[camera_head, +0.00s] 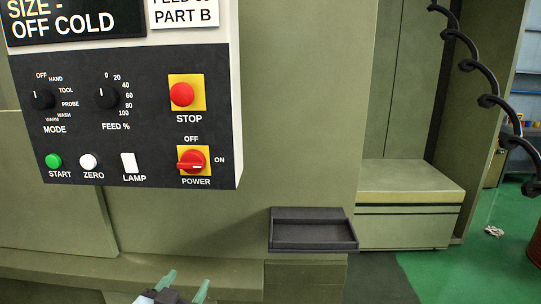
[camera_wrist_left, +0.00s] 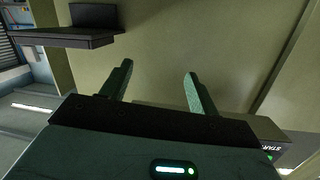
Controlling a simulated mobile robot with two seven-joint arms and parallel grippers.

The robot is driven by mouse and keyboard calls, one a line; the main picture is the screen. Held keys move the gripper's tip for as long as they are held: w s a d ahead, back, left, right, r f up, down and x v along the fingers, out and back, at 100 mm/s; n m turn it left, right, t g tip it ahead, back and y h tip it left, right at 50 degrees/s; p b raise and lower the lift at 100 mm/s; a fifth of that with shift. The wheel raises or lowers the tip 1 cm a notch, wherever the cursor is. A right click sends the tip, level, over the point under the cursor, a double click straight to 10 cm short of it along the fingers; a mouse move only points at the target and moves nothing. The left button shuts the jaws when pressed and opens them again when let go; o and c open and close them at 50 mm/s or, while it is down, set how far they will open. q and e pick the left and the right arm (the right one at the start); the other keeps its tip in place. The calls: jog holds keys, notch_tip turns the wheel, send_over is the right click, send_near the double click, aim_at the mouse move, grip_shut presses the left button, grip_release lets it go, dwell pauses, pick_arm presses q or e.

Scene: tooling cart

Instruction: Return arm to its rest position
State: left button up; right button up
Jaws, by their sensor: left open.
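My left gripper (camera_head: 183,286) shows at the bottom edge of the head view, below the control panel (camera_head: 130,100). Its two greenish fingers are apart with nothing between them. In the left wrist view the open fingers (camera_wrist_left: 158,85) point toward the plain olive machine face, and they touch nothing that I can see. The rest of the left arm is below the head view's edge. My right gripper is in neither view.
A dark tray (camera_head: 312,247) juts from the machine to the right of my left gripper; it also shows upper left in the wrist view (camera_wrist_left: 65,38). The panel carries a red stop button (camera_head: 182,94) and a power switch (camera_head: 191,161). A coiled black cable (camera_head: 487,100) hangs at right.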

pick_arm(q)
jog(key=s+a+f+g, duration=0.1)
jog(key=s+f+g, duration=0.1)
jog(key=s+f, duration=0.6)
jog(key=s+f+g, duration=0.2)
jog(key=s+f, duration=0.2)
jog(key=f, duration=0.8)
jog(key=s+a+f+g, duration=0.1)
jog(key=s+f, duration=0.4)
jog(key=s, duration=0.3)
jog(key=s+f+n+g, duration=0.1)
jog(key=s+f, duration=0.5)
jog(key=s, duration=0.2)
jog(key=shift+a+f+g+y, duration=0.25)
jog(key=shift+a+g+y, duration=0.05)
jog(key=shift+a+y, duration=0.1)
